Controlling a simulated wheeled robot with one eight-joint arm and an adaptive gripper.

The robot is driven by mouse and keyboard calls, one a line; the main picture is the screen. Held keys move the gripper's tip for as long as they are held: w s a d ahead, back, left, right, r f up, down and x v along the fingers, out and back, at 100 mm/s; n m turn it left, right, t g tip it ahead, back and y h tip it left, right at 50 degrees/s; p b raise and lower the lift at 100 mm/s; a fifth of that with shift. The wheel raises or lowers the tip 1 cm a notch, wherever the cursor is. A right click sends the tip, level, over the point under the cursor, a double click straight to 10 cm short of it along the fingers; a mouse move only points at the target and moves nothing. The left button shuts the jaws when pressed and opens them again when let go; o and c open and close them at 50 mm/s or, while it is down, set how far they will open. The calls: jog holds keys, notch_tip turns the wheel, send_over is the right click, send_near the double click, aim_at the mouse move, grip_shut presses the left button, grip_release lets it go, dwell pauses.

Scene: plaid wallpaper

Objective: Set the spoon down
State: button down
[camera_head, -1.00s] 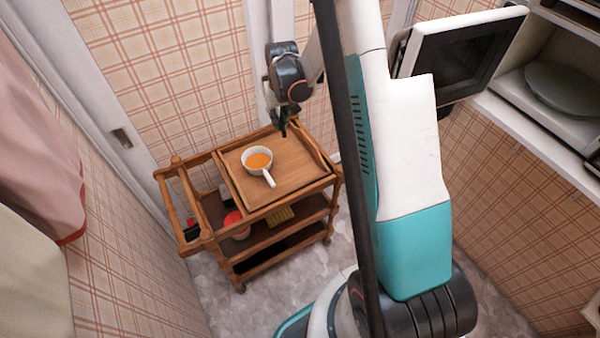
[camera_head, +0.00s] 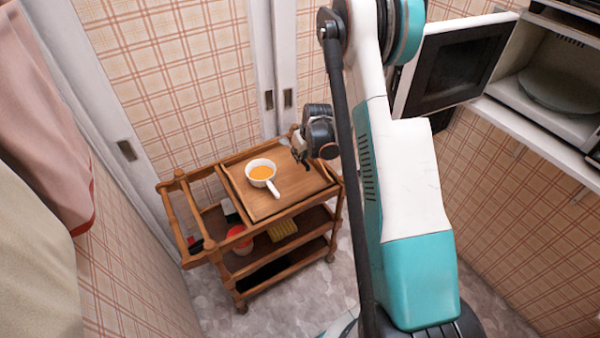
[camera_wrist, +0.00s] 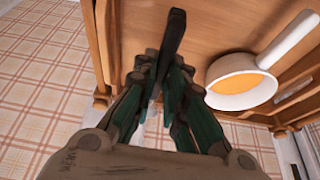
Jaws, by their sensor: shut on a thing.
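My gripper (camera_head: 302,156) is low over the right back part of the wooden cart's top. In the wrist view my gripper (camera_wrist: 160,78) is shut on the dark handle of the spoon (camera_wrist: 173,35), which sticks out past the fingertips. A small grey shape that looks like the spoon's bowl (camera_head: 284,141) shows by the cart's back edge. The fingers hide the middle of the spoon. I cannot tell whether the spoon touches the cart top (camera_head: 300,184).
A white pan (camera_head: 262,183) of orange liquid stands on the cart top, left of my gripper. Its handle points to the front right. Lower shelves hold a red-and-white item (camera_head: 238,238) and a yellow item (camera_head: 282,229). An open microwave (camera_head: 540,75) is at the right.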

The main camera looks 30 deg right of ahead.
aim_at(298, 172)
notch_tip(298, 172, down, 7)
jog(key=shift+f+b, duration=0.1)
jog(key=shift+b, duration=1.05)
jog(key=c, duration=1.6)
grip_release()
jog(key=shift+c, duration=0.2)
jog(key=p+v, duration=0.4)
jog(key=v, duration=0.8)
